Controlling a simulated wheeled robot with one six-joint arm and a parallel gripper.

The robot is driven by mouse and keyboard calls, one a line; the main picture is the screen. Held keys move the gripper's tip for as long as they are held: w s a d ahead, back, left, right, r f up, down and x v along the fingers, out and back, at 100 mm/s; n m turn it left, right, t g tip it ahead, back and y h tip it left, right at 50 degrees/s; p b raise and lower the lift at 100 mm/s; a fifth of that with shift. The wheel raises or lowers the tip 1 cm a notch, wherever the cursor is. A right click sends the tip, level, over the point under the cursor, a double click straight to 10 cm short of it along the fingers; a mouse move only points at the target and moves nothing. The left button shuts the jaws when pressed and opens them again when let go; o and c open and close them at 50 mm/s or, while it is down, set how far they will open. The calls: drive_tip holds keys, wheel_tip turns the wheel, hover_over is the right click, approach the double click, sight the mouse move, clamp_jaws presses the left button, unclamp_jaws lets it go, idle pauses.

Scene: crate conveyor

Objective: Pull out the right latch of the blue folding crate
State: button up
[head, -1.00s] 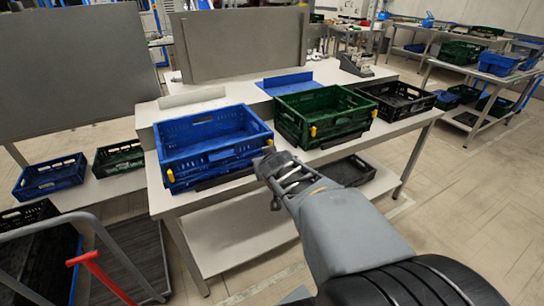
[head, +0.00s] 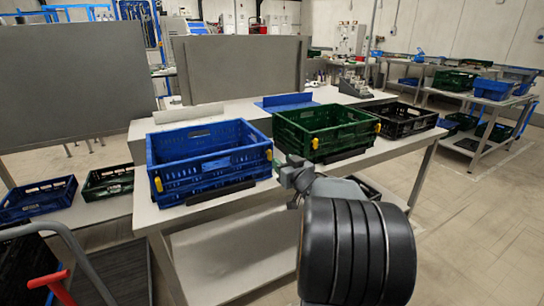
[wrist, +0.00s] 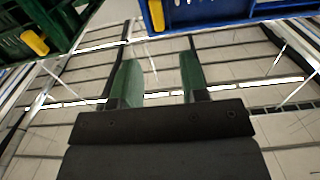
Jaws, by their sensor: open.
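The blue folding crate (head: 205,165) stands open on the left of the grey table. Its right latch (head: 268,154) is a small yellow tab at the front right corner; the left latch (head: 158,184) is at the front left corner. In the wrist view the blue crate (wrist: 230,12) is at the top right, and its yellow right latch (wrist: 157,15) lies just beyond the fingers. My gripper (wrist: 159,65) is open and empty, its green fingers apart from the latch. In the head view my gripper (head: 290,170) is just right of the blue crate's front corner, its fingers hardly visible.
A green crate (head: 340,140) with yellow latches (head: 314,143) stands close to the right of the blue one. A black crate (head: 410,125) is further right. The floor in front of the table is clear. A trolley with a red handle (head: 60,285) is at bottom left.

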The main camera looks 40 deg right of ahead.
sight(271, 151)
drive_tip(key=w, duration=0.5)
drive_tip(key=w+d, duration=0.1)
drive_tip(key=w, duration=0.1)
drive_tip(key=shift+w+b, duration=0.35)
drive_tip(key=shift+b, duration=0.05)
clamp_jaws()
